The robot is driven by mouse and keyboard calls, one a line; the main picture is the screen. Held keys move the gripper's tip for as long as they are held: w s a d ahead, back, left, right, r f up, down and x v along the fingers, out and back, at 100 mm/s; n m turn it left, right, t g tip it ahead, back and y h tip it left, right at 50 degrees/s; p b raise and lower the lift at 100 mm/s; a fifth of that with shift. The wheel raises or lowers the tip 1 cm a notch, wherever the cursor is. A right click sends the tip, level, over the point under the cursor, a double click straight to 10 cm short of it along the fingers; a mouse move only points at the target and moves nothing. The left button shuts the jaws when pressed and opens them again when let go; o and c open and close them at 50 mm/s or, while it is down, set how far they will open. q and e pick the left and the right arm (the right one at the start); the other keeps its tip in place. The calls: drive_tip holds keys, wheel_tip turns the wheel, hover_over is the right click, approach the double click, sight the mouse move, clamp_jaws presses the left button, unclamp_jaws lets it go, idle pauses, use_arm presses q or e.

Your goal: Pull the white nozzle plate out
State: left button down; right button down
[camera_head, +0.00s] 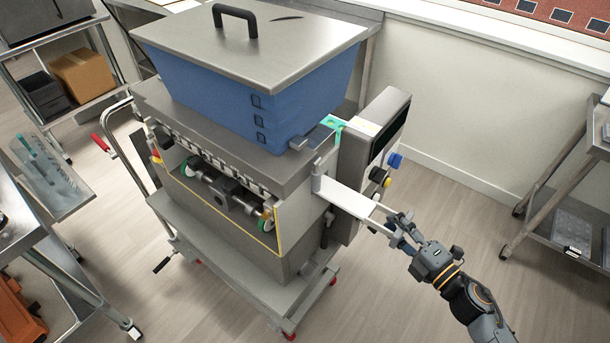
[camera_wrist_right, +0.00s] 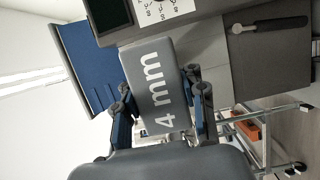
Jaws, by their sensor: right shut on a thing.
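The white nozzle plate (camera_head: 346,198) sticks out of the right side of the depositor (camera_head: 235,185), below the blue hopper. Its inner part is hidden inside the machine. My right gripper (camera_head: 398,229) is shut on the plate's outer end. In the right wrist view, the plate's end (camera_wrist_right: 155,82) looks grey, bears the marking "4 mm" and lies between the two fingers of my right gripper (camera_wrist_right: 163,105). My left gripper is not in view.
The blue hopper (camera_head: 215,92) with a steel lid tops the machine. A control box (camera_head: 372,135) with knobs stands right behind the plate. A steel cart (camera_head: 570,210) is at the far right. The floor (camera_head: 450,170) between cart and machine is clear.

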drive_tip(key=s+d+b, duration=0.1)
drive_tip(key=s+d, duration=0.9)
drive_tip(key=d, duration=0.4)
drive_tip(key=shift+s, duration=0.35)
idle(1.9)
drive_tip(key=c, duration=1.8)
unclamp_jaws()
clamp_jaws()
